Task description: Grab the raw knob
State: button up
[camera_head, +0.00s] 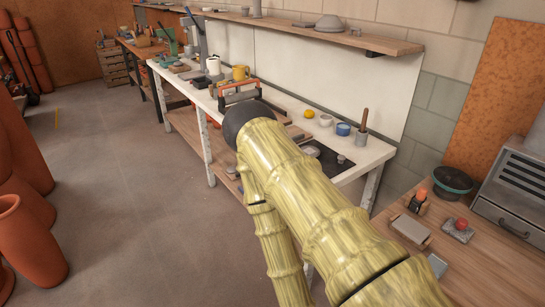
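A small grey knob-like piece (341,158) sits near the right end of the long white-topped table (372,153), by a dark flat panel (322,160). It may be the raw knob, but it is too small to be sure. My bamboo-patterned arm crosses the middle of the view, with its dark joint in front of the table. A second arm link runs down out of the bottom edge. My gripper is not in view, so its state does not show. My arm hides part of the table's front and lower shelf.
A wooden table (485,270) with a grey oven-like box (515,190) stands at right. Terracotta pots (30,240) stand at left. The floor between (130,200) is clear.

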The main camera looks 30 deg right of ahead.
aim_at(342, 158)
jog(key=u, duration=0.6)
jog(key=k, duration=0.9)
jog(key=z, duration=1.4)
jog(key=i, duration=0.25)
jog(key=z, duration=0.05)
